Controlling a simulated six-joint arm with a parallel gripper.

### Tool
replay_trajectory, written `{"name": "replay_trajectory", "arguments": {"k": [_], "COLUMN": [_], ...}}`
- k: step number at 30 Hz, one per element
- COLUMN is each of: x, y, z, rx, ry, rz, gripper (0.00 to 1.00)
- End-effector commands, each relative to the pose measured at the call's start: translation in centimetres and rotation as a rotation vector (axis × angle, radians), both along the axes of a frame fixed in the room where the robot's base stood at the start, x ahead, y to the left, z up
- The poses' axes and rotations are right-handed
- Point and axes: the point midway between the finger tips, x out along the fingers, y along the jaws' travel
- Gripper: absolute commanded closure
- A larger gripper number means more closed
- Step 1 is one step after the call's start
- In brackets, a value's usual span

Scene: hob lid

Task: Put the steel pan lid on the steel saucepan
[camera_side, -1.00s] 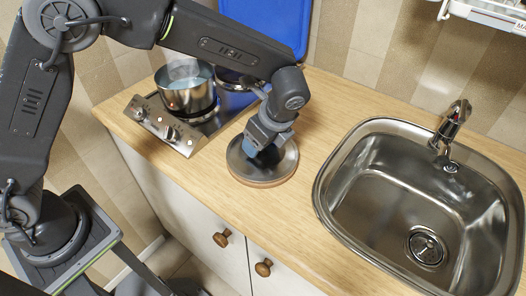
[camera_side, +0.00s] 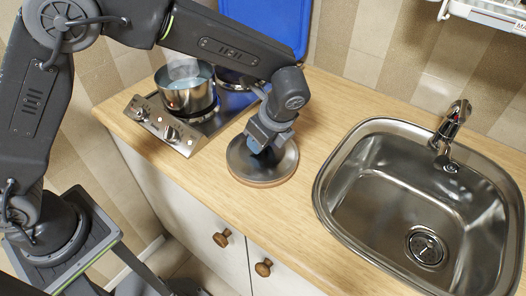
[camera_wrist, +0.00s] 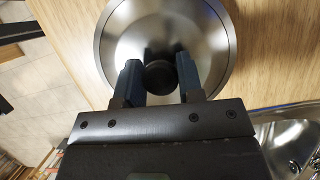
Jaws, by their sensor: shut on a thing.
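The steel pan lid (camera_side: 283,164) is a round, shiny disc lying on the wooden worktop, between the hob and the sink. It fills the upper middle of the wrist view (camera_wrist: 205,30), with a dark round knob (camera_wrist: 159,78) at its centre. My gripper (camera_side: 262,150) is over the lid, its two fingers shut on the knob from either side in the wrist view (camera_wrist: 158,75). The steel saucepan (camera_side: 185,98) stands upright on the hob at the back left, uncovered, with bluish contents and steam above it.
The steel hob (camera_side: 185,143) has knobs on its front edge. A second, dark pan (camera_side: 228,76) stands behind my arm, partly hidden. A blue board (camera_side: 270,22) leans at the wall. The sink (camera_side: 345,165) and its tap (camera_side: 452,125) are at the right.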

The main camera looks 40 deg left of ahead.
Motion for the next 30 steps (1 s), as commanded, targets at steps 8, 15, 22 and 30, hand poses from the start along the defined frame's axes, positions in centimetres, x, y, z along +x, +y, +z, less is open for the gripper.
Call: {"name": "replay_trajectory", "arguments": {"k": [8,15,22,30], "x": [0.0,0.0,0.0,0.0], "y": [0.0,0.0,0.0,0.0], "z": [0.2,1.4,2.7,3.1], "rx": [-0.001,-0.001,-0.001,-0.001], "ry": [-0.002,-0.002,-0.003,-0.001], "rz": [0.000,0.000,0.001,0.001], "gripper": [1.00,1.00,1.00,1.00]}}
